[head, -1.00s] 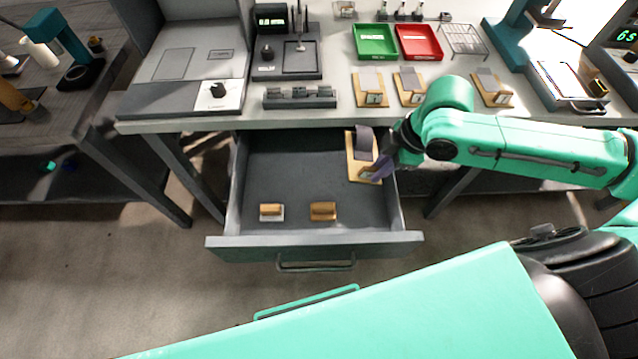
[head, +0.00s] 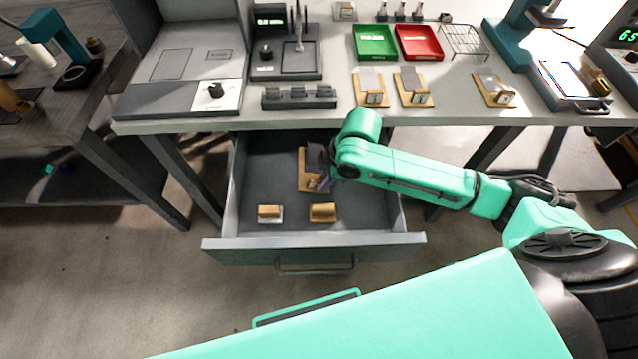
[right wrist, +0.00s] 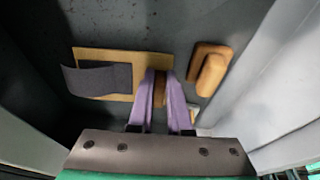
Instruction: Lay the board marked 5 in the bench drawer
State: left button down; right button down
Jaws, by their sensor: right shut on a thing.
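The bench drawer (head: 380,212) is pulled open below the bench. A wooden board (head: 304,168) with a dark grey strip is inside the drawer's outline, toward its back. My right gripper (head: 322,180) is shut on this board by its block. In the right wrist view the board (right wrist: 90,58) lies across the purple fingers (right wrist: 162,88), its grey strip to the left. I cannot read the board's number, and cannot tell whether it touches the drawer floor. My left gripper is not in view.
Two wooden blocks, one (head: 270,213) on the left and one (head: 323,212) on the right, sit near the drawer's front. Several similar boards, such as this one (head: 414,88), lie on the bench top (head: 350,116). The drawer's right side is clear.

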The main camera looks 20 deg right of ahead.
jog(key=shift+w+a+h+p, duration=0.25)
jog(key=shift+a+h+p, duration=0.05)
jog(key=shift+a+p, duration=0.15)
jog(key=shift+w+a+g+h, duration=0.15)
jog(key=shift+g+h, duration=0.45)
jog(key=shift+a+g+h+p, duration=0.15)
jog(key=shift+g+h+p, duration=0.15)
jog(key=shift+h, duration=0.2)
jog(key=shift+f, duration=0.8)
jog(key=shift+d+f, duration=0.2)
jog(key=c, duration=0.9)
grip_release()
jog(key=shift+o, duration=0.2)
